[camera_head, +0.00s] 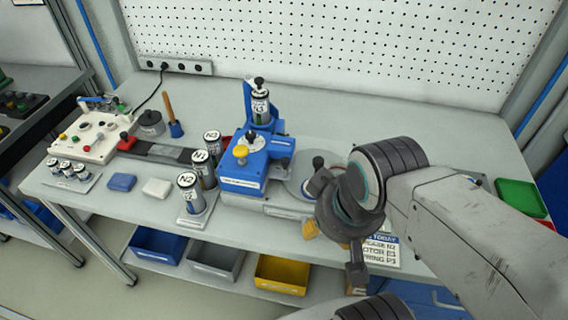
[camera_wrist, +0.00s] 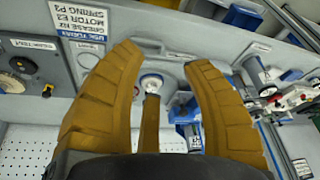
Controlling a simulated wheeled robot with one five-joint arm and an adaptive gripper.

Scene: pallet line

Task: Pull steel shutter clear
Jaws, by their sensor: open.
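A blue fixture (camera_head: 245,172) stands mid-bench with a labelled canister (camera_head: 260,105) upright in its holder. To its right lies a grey round plate (camera_head: 292,186) with a dark-knobbed handle (camera_head: 318,163); I cannot tell for sure which part is the steel shutter. My gripper (camera_head: 325,236) hangs over the bench's front right, its orange fingers partly hidden by its own wrist. In the wrist view, my gripper (camera_wrist: 162,60) is spread open and empty. A pale round knob (camera_wrist: 152,82) shows between the fingers; contact cannot be seen. The blue fixture (camera_wrist: 188,108) shows beyond them.
Labelled canisters (camera_head: 188,195) stand left of the fixture. A printed card (camera_head: 382,252) lies right of my gripper, near the front edge. A green tray (camera_head: 518,195) is at the far right. Blue, grey and yellow bins (camera_head: 282,274) sit below. A pegboard (camera_head: 330,50) closes the back.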

